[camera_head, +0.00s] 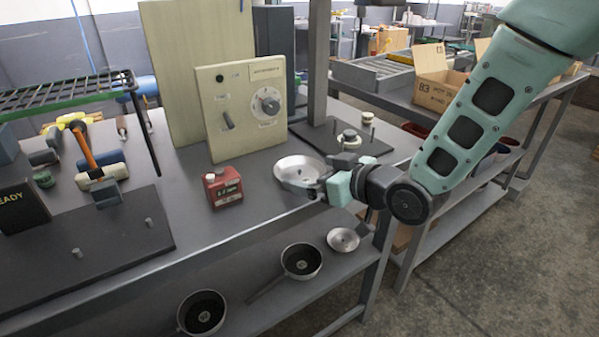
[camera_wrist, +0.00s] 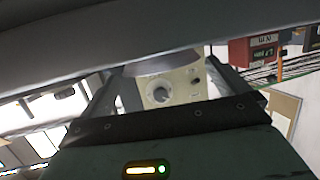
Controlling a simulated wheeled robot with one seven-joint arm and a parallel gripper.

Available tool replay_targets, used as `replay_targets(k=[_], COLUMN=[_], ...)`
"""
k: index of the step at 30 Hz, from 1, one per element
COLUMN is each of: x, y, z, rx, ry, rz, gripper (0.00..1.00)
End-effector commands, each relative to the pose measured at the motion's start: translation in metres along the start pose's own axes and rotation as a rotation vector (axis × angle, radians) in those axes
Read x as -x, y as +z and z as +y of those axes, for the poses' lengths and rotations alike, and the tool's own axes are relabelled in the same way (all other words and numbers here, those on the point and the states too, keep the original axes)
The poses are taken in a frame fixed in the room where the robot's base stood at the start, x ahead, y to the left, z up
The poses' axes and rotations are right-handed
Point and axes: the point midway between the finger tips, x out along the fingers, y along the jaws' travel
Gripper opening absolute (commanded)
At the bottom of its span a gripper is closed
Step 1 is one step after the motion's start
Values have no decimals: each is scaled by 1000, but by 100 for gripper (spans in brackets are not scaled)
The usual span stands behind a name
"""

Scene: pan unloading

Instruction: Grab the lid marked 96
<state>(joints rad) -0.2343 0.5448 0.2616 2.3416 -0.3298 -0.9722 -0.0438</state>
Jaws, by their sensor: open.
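A silver round lid or shallow dish (camera_head: 290,163) lies on the grey workbench, right of the red box. My gripper (camera_head: 305,187) is at its near right edge, with the fingers spread over it; I cannot tell whether they touch it. In the wrist view my open fingers (camera_wrist: 170,75) frame a grey curved piece (camera_wrist: 163,63), with the dial panel behind it. A smaller silver lid (camera_head: 343,239) with a central knob lies on the lower shelf. No number 96 can be read on either. My gripper hides part of the larger silver piece.
A red box (camera_head: 223,187) stands left of the silver piece. A cream dial panel (camera_head: 240,105) stands behind it. A dark plate with a small capped item (camera_head: 349,139) is at the back right. Two dark pans (camera_head: 301,261) (camera_head: 201,313) sit on the lower shelf.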

Motion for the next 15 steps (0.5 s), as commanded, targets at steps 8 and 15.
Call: replay_targets(k=[8, 15], x=[-34, -36], y=[2, 2], z=[-1, 0], rx=[-1, -1], ry=[-1, 0], rz=[0, 0], gripper=[100, 100])
